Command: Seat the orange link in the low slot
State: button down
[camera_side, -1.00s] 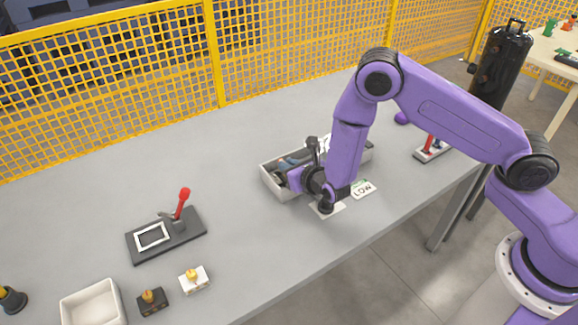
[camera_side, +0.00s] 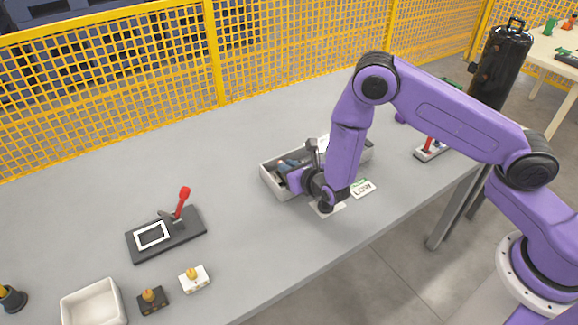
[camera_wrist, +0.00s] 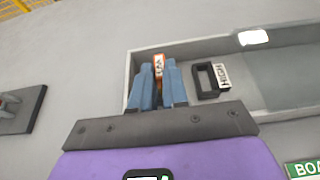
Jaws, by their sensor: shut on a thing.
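My gripper (camera_wrist: 159,88) has two blue fingers, shut with a narrow orange piece (camera_wrist: 158,66) between them; I take this to be the orange link. It carries a white patch with marks I cannot read surely. The fingers reach into a grey tray (camera_wrist: 128,72), close to its left wall in the wrist view. A black frame-shaped slot with a HIGH label (camera_wrist: 222,76) lies just right of the fingers. The low slot is not clearly seen; the fingers may hide it. In the side view my gripper (camera_side: 289,163) is over the tray (camera_side: 270,181), and the link is too small to make out.
A white LOW card (camera_side: 363,189) lies on the table in front of the tray. A dark plate with a red lever (camera_side: 183,195), a white bin (camera_side: 92,302) and two small blocks stand at left. A red-lever base (camera_side: 429,152) stands at right. The table's middle left is clear.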

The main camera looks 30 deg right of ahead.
jog(key=shift+f, duration=0.9)
jog(key=c, duration=1.1)
grip_release()
jog(key=shift+o, duration=0.2)
jog(key=shift+s, duration=0.15)
jog(key=v, duration=1.7)
jog(key=shift+r, duration=0.1)
